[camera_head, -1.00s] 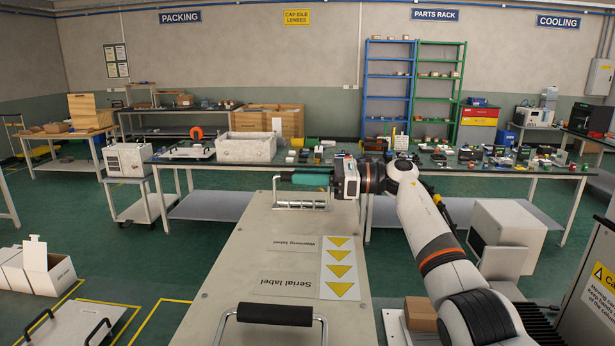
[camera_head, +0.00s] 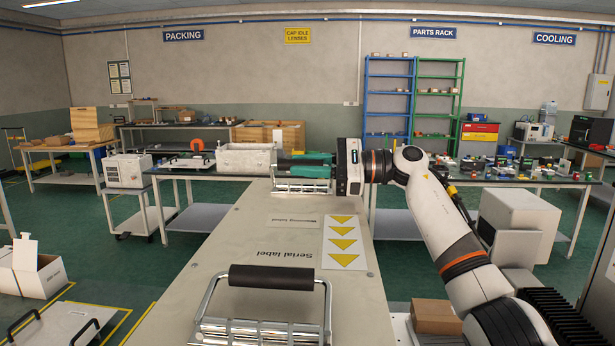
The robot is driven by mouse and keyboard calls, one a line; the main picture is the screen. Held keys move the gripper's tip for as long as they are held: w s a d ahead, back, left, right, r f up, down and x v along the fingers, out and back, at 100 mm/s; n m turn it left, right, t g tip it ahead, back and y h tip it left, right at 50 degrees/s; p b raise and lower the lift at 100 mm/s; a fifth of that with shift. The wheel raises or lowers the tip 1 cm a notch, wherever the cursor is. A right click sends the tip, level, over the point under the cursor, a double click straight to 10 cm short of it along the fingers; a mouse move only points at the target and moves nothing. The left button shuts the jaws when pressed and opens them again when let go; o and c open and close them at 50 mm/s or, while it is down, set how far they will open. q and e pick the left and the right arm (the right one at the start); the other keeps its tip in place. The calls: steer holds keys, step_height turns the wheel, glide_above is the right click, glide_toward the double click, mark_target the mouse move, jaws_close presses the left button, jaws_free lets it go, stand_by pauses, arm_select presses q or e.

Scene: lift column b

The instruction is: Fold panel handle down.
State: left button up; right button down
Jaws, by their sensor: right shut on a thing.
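A long pale panel (camera_head: 215,285) runs away from me, with a chrome fold handle at each end. The far handle (camera_head: 301,187) has a ribbed chrome plate on the panel and an upright wire side at its left. My right gripper (camera_head: 279,164), with teal fingers, reaches in from the right and is shut on the far handle's grip, which it mostly hides. The near handle (camera_head: 271,277) stands up from its own chrome plate, with a black grip bar; nothing touches it. My left gripper is not in view.
Behind the panel, a long bench (camera_head: 190,171) holds a pale crate (camera_head: 246,160) and several small parts. A brown carton (camera_head: 436,317) lies right of the panel. A white box (camera_head: 38,272) and a lid-like plate with black handles are on the floor at left.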

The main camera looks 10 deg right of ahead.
steer(key=shift+s+f+n+b, duration=0.15)
steer(key=shift+s+n+b, duration=0.1)
steer(key=shift+n+b, duration=0.35)
steer(key=c, duration=1.3)
jaws_free()
steer(key=d, duration=0.3)
steer(key=s+d+b, duration=0.1)
steer(key=d, duration=0.2)
steer(key=shift+s+d, duration=0.2)
steer(key=shift+s+d+b, duration=0.1)
steer(key=shift+d+b, duration=0.25)
steer(key=shift+d, duration=0.1)
steer(key=shift+c, duration=0.4)
